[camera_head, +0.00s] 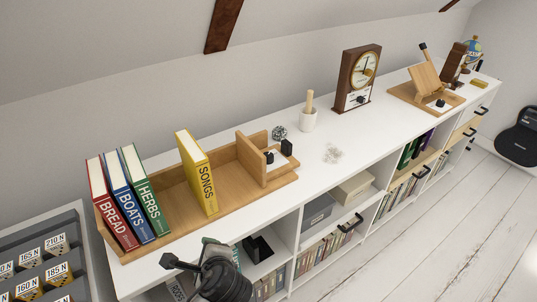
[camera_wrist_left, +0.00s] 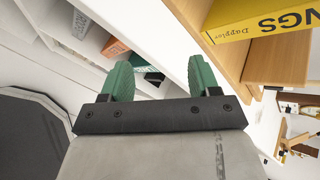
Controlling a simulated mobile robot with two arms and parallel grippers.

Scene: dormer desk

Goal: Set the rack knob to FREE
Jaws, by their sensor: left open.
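The wooden rack (camera_head: 165,218) lies on the white desk top, with red, blue and green books upright at its left end and a yellow SONGS book (camera_head: 197,172) near its middle. At its right end, beside an upright wooden divider (camera_head: 251,157), is a white plate with a small black knob (camera_head: 269,157) and a black block (camera_head: 287,147). The knob's setting and lettering are too small to read. My left gripper (camera_head: 223,250) is below the rack's front, apart from the knob. In the left wrist view its green fingers (camera_wrist_left: 162,75) are spread and empty, near the rack edge (camera_wrist_left: 226,70).
A clock (camera_head: 357,77) and wooden stand (camera_head: 427,83) are farther right. Open shelves (camera_head: 318,215) lie below the desk edge.

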